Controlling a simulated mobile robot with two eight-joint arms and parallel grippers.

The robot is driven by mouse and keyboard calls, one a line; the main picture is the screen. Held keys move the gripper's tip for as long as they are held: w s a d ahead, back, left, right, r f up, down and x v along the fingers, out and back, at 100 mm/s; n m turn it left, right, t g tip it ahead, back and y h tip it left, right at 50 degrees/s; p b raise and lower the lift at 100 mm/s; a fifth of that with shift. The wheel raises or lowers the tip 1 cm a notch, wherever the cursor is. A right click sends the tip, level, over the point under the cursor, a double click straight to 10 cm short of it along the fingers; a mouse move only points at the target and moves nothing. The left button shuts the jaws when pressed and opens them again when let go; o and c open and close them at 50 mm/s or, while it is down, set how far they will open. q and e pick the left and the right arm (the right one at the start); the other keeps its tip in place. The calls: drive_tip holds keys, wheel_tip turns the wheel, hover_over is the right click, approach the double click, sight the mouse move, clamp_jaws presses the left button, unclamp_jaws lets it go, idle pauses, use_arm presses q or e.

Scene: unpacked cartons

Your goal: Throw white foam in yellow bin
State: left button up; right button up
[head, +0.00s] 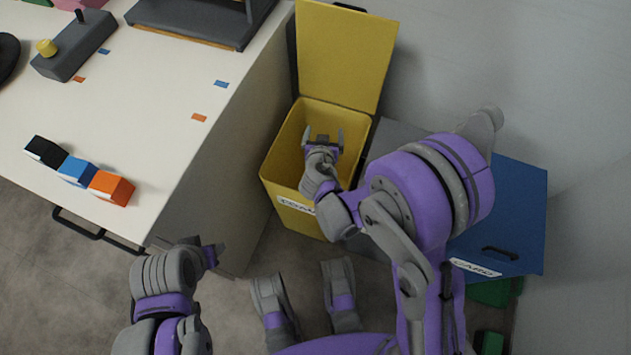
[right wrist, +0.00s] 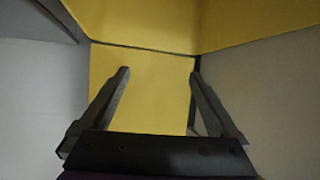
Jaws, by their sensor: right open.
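The yellow bin (head: 278,165) stands beside the white table, its lid (head: 345,55) raised at the back. A partly covered label is on its front. My right gripper (head: 324,136) is over the bin's opening, with its two fingers apart. In the right wrist view, the fingers of this gripper (right wrist: 158,92) are spread with nothing between them, against yellow surfaces. My left gripper (head: 215,254) is low near the table's front corner, and its finger gap does not show clearly. I see no white foam in either view; the bin's floor is partly hidden by my right gripper.
A blue-lidded bin (head: 515,215) labelled CARD stands right of the yellow one. The white table (head: 150,110) holds black, blue and orange small boxes (head: 78,170), a dark control box (head: 75,45) and a dark machine base (head: 200,18). A wall is at the right.

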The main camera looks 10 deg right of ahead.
use_arm(q)
wheel_tip(320, 180, up, 3)
drive_tip(key=shift+s+f+p, duration=0.15)
drive_tip(key=shift+f+p, duration=0.05)
drive_tip(key=shift+p, duration=0.85)
use_arm(e)
drive_tip(key=v, duration=1)
drive_tip(key=shift+s, duration=0.1)
drive_tip(key=s+d+r+n+g, duration=0.1)
drive_tip(key=s+d+r+g, duration=0.2)
drive_tip(key=s+d+g, duration=0.35)
drive_tip(key=s+r+n+y, duration=0.3)
drive_tip(key=s+y, duration=0.1)
drive_tip(key=s, duration=0.9)
use_arm(q)
wheel_tip(320, 180, up, 23)
drive_tip(key=w+t+p, duration=0.1)
drive_tip(key=p, duration=1.9)
drive_tip(key=shift+w+f, duration=0.2)
drive_tip(key=shift+w, duration=0.1)
use_arm(e)
wheel_tip(320, 180, up, 22)
drive_tip(key=w, duration=0.2)
drive_tip(key=shift+a, duration=0.2)
